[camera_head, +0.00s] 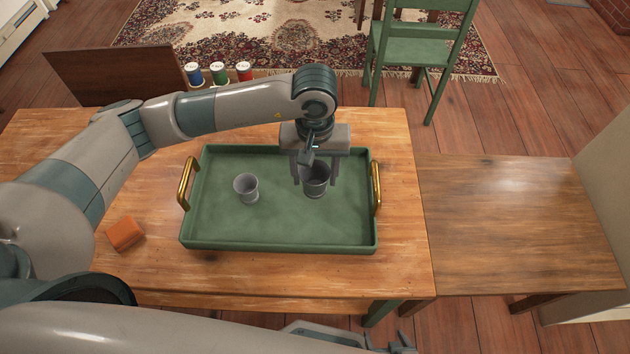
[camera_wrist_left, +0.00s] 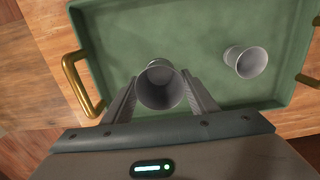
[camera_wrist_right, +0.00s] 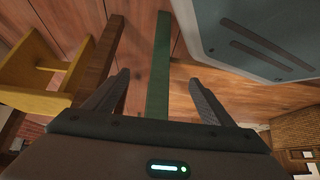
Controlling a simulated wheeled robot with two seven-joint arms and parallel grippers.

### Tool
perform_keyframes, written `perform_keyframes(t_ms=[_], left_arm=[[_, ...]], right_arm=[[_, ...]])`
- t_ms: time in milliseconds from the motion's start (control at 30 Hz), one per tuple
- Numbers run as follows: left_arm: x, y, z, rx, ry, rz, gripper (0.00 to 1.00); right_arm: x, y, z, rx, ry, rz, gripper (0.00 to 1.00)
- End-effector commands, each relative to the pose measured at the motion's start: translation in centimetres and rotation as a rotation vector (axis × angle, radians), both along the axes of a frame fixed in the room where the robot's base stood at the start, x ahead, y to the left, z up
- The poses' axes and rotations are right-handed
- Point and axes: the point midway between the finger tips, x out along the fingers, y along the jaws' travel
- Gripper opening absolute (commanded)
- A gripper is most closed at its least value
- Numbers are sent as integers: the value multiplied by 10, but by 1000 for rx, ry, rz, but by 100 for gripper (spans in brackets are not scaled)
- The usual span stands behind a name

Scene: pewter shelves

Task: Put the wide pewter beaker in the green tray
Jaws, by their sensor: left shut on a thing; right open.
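The wide pewter beaker (camera_head: 317,184) is upright between the fingers of my left gripper (camera_head: 316,178), over the right part of the green tray (camera_head: 280,240). In the left wrist view its open mouth (camera_wrist_left: 160,86) faces the camera, with a finger on each side. I cannot tell whether its base touches the tray floor. A smaller, lighter pewter cup (camera_head: 246,188) stands in the tray left of it and apart from it. My right gripper (camera_wrist_right: 160,80) is open and empty, low beside the table, partly showing at the bottom of the head view.
The tray has brass handles (camera_head: 376,188) at both ends and lies on a wooden table (camera_head: 400,260). An orange block (camera_head: 125,233) sits left of it. Blue, green and red spools (camera_head: 219,73) stand behind. A lower brown table (camera_head: 520,220) at right is bare.

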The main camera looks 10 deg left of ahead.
Motion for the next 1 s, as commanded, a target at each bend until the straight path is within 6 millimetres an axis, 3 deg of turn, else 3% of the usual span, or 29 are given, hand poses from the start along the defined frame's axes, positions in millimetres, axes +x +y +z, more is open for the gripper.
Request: perform_keyframes(t_ms=[367, 700, 1000], left_arm=[[-1, -1, -12, -1, 3, 1, 25], [0, -1, -39, 0, 0, 0, 25], [0, -1, -40, -1, -1, 0, 25]], right_arm=[[-5, -3, 2, -7, 17, 0, 77], [-53, -22, -19, -43, 134, -1, 77], [-48, -22, -19, -42, 127, -2, 77]])
